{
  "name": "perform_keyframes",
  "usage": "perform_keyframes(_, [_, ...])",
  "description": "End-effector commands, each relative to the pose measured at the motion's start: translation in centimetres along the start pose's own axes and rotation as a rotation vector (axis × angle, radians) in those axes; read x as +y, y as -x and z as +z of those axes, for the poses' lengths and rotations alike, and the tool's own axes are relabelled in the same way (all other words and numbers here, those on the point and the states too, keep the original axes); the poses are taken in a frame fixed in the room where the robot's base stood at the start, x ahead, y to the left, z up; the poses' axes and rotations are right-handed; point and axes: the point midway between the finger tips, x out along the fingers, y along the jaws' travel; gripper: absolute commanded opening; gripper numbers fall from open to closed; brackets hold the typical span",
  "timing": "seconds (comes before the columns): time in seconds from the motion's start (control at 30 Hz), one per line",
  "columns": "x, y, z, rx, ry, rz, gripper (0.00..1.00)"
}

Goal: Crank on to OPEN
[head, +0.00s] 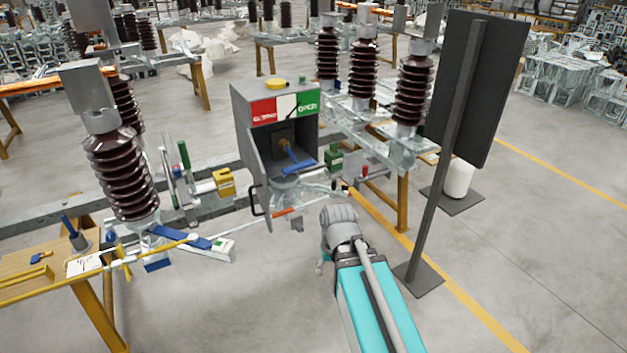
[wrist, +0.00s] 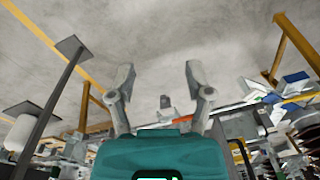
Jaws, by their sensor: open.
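The crank (head: 297,162) is a blue lever on a brass hub inside an open-fronted grey box (head: 243,112). It slants down and right from the hub. Above it the box carries a red label (head: 263,111) on the left, a white one in the middle and a green label (head: 308,104), seemingly reading OPEN, on the right. My arm's grey wrist is below and right of the box, apart from the crank; the fingers are hard to make out there. In the wrist view my gripper (wrist: 160,82) is open and empty, its two fingers spread over floor. I cannot pick out the crank there.
A dark panel on a post (head: 455,130) stands close on the right of my arm. Brown insulators (head: 120,172) flank the box. A padlock-like yellow block (head: 225,182) and a green block (head: 334,158) sit beside it.

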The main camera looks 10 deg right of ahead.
Motion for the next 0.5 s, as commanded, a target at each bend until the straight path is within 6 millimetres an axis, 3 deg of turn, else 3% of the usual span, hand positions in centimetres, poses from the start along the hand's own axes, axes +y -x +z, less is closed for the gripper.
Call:
perform_keyframes(0.27, [-4.0,-2.8,-7.6,0.19,-0.025,-0.251,0.66])
perform_keyframes(0.5, [-6.7,-3.0,-16.8,0.44,-0.133,-0.551,0.66])
